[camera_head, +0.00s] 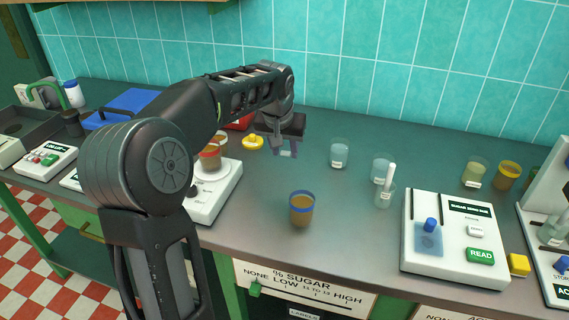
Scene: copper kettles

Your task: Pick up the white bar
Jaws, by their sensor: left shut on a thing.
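A white bar (389,178) stands slightly tilted in a small clear beaker (383,198) right of the middle of the counter. My left gripper (287,151) is left of it, beyond the amber cup, and apart from the white bar. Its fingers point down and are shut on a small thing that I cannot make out. The lower end of the white bar is inside the beaker. My right gripper is not in view.
An amber cup (301,209) with a blue rim stands in front. Clear beakers (339,154) stand near the white bar. A white READ device (455,240) is at right. A yellow piece (253,142) lies left of my gripper. The front middle counter has free room.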

